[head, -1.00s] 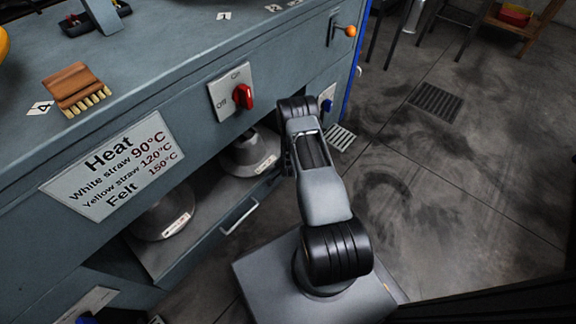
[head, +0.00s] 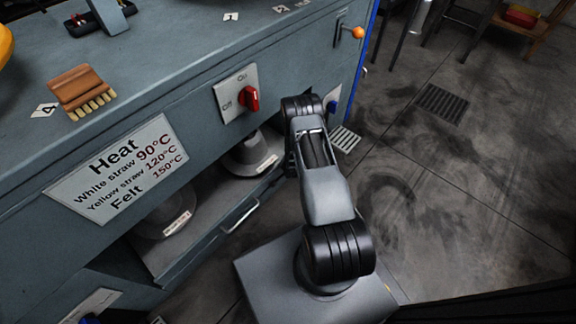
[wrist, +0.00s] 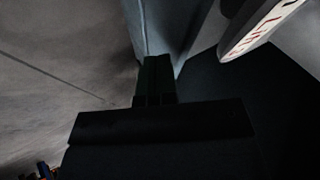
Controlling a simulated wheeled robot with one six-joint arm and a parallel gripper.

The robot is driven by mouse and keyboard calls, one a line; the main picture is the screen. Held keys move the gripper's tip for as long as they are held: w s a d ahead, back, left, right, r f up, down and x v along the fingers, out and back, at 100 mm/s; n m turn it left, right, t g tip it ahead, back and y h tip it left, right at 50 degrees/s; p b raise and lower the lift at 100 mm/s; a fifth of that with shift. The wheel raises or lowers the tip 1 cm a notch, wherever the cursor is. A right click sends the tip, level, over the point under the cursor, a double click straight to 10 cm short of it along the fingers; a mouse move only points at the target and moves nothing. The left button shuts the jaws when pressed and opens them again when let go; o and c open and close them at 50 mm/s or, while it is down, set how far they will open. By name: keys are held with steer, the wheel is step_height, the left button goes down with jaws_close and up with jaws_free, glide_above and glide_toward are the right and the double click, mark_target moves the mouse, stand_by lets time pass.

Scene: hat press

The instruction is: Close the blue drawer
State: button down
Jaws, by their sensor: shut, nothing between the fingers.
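The drawer (head: 160,262) is a blue-grey pull-out in the cabinet front, standing open in the head view, with a pale bar handle (head: 240,214) on its front. Grey cone-shaped hat forms (head: 250,157) with labels stand in it. In the wrist view, my gripper (wrist: 155,66) is shut and empty, with its dark fingertips at a blue-grey panel (wrist: 158,22) that looks like the drawer's front wall. A labelled grey form (wrist: 240,30) is just to the right. I cannot tell whether the fingers touch the panel. My gripper is hidden in the head view.
The cabinet top holds a wooden brush (head: 84,90). A red knob (head: 249,98) and an orange-tipped lever (head: 358,32) stick out of the cabinet front. The concrete floor (head: 450,190) to the right is open. A stool and a wooden stand are at the far right.

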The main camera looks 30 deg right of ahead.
steer(key=s+r+p, duration=0.4)
steer(key=s+r, duration=0.4)
steer(key=shift+s+a+p, duration=0.3)
steer(key=shift+a+p, duration=0.05)
steer(key=shift+a, duration=0.1)
